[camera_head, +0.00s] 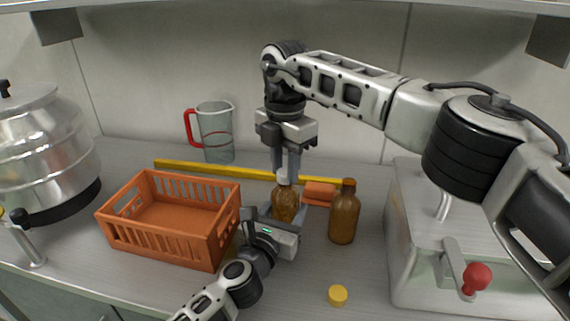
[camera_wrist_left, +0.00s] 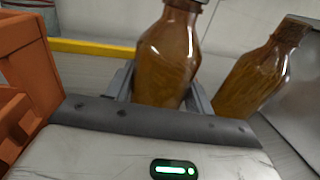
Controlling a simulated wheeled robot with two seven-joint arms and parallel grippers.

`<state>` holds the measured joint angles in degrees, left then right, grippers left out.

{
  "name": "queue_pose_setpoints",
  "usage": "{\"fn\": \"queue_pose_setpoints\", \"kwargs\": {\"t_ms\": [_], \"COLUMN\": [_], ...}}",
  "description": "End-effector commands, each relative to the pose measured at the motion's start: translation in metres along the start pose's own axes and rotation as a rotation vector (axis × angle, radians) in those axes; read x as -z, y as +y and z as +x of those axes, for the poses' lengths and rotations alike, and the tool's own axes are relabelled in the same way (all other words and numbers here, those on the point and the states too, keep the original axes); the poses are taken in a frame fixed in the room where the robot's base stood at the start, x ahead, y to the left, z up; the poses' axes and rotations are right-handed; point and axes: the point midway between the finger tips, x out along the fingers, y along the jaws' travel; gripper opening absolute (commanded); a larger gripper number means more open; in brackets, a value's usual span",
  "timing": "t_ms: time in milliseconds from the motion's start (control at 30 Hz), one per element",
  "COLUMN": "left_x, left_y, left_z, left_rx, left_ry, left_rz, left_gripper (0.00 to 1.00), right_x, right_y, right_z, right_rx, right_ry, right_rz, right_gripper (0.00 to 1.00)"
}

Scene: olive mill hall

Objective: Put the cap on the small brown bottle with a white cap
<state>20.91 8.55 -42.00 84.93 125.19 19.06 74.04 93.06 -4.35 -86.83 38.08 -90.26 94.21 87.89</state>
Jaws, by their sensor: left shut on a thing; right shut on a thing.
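The small brown bottle (camera_head: 285,205) stands upright between the fingers of my left gripper (camera_head: 276,216), which is shut on it from the front. In the left wrist view the same bottle (camera_wrist_left: 167,60) fills the space between the fingers, its top cut off by the frame edge. The white cap (camera_head: 282,175) is at the bottle's mouth, between the fingertips of my right gripper (camera_head: 286,172), which points down from above and is shut on it. The cap and neck are in line; I cannot tell whether the cap is seated.
A larger brown bottle (camera_head: 344,215) stands close on the right, with an orange block (camera_head: 319,193) behind. A yellow cap (camera_head: 338,295) lies in front. An orange crate (camera_head: 160,243) is left, a jug (camera_head: 216,133) behind, and a machine with a red-knobbed lever (camera_head: 477,277) right.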

Motion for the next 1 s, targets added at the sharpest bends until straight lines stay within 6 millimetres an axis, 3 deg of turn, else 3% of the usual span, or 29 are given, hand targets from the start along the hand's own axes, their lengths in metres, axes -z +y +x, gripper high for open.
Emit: {"fn": "queue_pose_setpoints", "kwargs": {"t_ms": [300, 500, 667, 933, 967, 1000], "left_x": [0.0009, 0.0010, 0.0010, 0.0011, 0.0011, 0.0011], "left_y": [0.0003, 0.0004, 0.0004, 0.0005, 0.0005, 0.0005], "left_z": [-0.0001, -0.0002, -0.0001, -0.0001, -0.0001, -0.0001], "left_rx": [-0.001, -0.001, -0.001, -0.001, -0.001, -0.001], "left_ry": [0.002, 0.002, 0.002, 0.002, 0.002, 0.002], "left_rz": [0.000, -0.001, -0.001, -0.001, -0.001, -0.001], "left_gripper": [0.00, 0.00, 0.00, 0.00, 0.00, 0.00], "right_x": [-0.0003, -0.0001, -0.0001, 0.0001, 0.0000, 0.0001], "right_y": [-0.0001, 0.0000, 0.0000, 0.0000, 0.0000, 0.0000], "right_z": [0.0001, 0.0003, 0.0003, 0.0004, 0.0004, 0.0004], "right_rx": [-0.003, -0.004, -0.005, -0.004, -0.004, -0.004], "right_ry": [-0.001, 0.000, 0.000, 0.000, 0.000, 0.000], "right_rz": [0.809, 1.208, 1.336, 1.345, 1.345, 1.344], "right_gripper": [0.08, 0.08, 0.08, 0.08, 0.31, 0.42]}}
